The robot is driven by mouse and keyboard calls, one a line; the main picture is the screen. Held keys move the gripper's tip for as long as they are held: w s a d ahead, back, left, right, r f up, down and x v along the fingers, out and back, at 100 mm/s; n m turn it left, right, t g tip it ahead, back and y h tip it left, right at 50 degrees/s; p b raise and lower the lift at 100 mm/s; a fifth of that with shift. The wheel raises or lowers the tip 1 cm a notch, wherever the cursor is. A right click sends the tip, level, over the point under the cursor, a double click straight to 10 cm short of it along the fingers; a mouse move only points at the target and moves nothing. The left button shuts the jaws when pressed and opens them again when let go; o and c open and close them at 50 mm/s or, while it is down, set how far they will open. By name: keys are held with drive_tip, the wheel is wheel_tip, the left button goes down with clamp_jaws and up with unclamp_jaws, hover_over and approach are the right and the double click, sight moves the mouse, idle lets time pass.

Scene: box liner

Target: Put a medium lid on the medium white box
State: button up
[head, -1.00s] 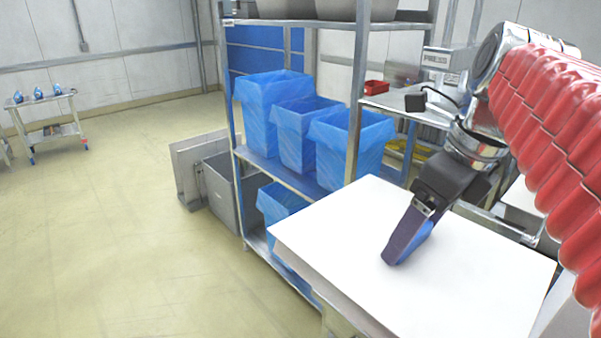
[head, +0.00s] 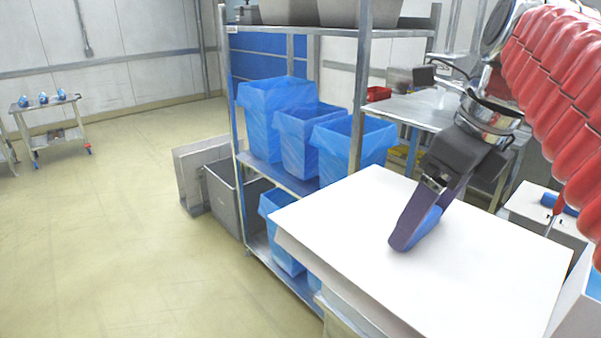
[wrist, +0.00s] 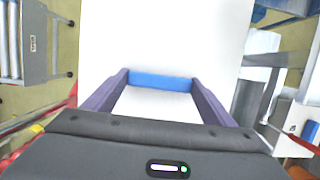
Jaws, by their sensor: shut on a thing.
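My gripper (head: 415,228) has two purple fingers shut on a large flat white lid (head: 340,245), at the blue handle piece on its top. In the wrist view the blue handle (wrist: 163,82) lies between the purple fingers, and the white lid (wrist: 165,30) extends beyond them. The lid is roughly level and covers the lower middle of the head view, hiding what is beneath. A white box (head: 580,318) with blue inside shows partly at the lower right edge; I cannot tell its size.
A metal shelf rack (head: 362,90) with several blue-lined bins (head: 275,110) stands just behind the lid. Grey bins (head: 222,192) stand at its left. A steel table (head: 410,108) is behind at right. Open floor (head: 120,250) lies at left.

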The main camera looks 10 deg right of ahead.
sight(322, 193)
drive_tip(key=shift+r, duration=1.35)
drive_tip(key=shift+w+a, duration=0.1)
drive_tip(key=shift+w, duration=0.15)
drive_tip(key=w+a+n, duration=0.1)
drive_tip(key=w+n, duration=0.1)
drive_tip(key=w+a+n, duration=0.1)
drive_tip(key=w+n, duration=0.1)
drive_tip(key=w, duration=0.1)
drive_tip(key=w+a+n+g+y, duration=0.1)
drive_tip(key=w+a+n, duration=0.1)
drive_tip(key=shift+w+r, duration=0.15)
drive_tip(key=shift+r, duration=0.15)
drive_tip(key=w+a+n, duration=0.2)
drive_tip(key=w+a+n+g, duration=0.1)
drive_tip(key=w+a+n, duration=0.3)
drive_tip(key=w, duration=0.1)
drive_tip(key=shift+a+f+n+g+y, duration=0.3)
drive_tip(key=shift+f+y, duration=0.05)
drive_tip(key=shift+y, duration=0.05)
drive_tip(key=shift+s, duration=0.1)
